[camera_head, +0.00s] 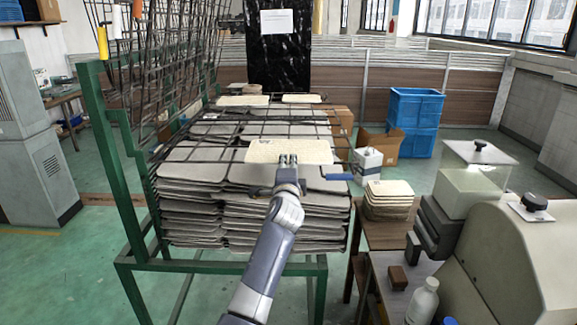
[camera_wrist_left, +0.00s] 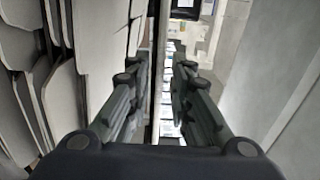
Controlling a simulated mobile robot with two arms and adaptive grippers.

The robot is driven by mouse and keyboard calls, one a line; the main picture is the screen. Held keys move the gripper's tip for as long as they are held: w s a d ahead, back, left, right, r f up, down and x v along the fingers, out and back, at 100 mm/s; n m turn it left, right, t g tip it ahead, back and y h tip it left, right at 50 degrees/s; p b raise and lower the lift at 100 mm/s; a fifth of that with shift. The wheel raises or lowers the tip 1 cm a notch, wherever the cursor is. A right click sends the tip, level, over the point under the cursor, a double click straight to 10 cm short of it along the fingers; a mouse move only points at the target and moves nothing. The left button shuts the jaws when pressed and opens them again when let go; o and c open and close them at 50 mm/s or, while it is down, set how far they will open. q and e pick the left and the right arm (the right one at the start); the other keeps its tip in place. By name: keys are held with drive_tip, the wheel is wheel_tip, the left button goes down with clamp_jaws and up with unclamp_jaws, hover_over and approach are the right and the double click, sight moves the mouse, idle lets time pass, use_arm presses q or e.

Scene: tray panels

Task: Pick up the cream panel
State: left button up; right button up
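The cream panel (camera_head: 275,152) lies flat on top of the grey tray panels stacked in the rack. My left gripper (camera_head: 288,159) is at its near edge, seen from behind in the head view. In the left wrist view the fingers (camera_wrist_left: 157,85) stand apart. A thin panel edge (camera_wrist_left: 155,70) runs between them, closer to the left finger, with a clear gap on the right. The gripper covers a small part of the panel's near edge. My right gripper is in neither view.
A green-framed rack (camera_head: 128,190) holds several stacks of grey panels (camera_head: 190,210). A smaller stack of cream panels (camera_head: 388,197) sits on a brown table at the right. A machine (camera_head: 500,255) fills the lower right. Blue crates (camera_head: 414,110) stand behind.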

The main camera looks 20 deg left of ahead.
use_arm(q)
drive_tip(key=shift+c, duration=0.2)
clamp_jaws()
wheel_tip(320, 180, up, 3)
drive_tip(key=shift+f+p, duration=0.2)
drive_tip(key=shift+p, duration=0.95)
drive_tip(key=s+d+r+p, duration=0.2)
drive_tip(key=s+r+p, duration=0.2)
drive_tip(key=s+p, duration=0.3)
drive_tip(key=shift+s+p, duration=0.4)
drive_tip(key=shift+p, duration=0.15)
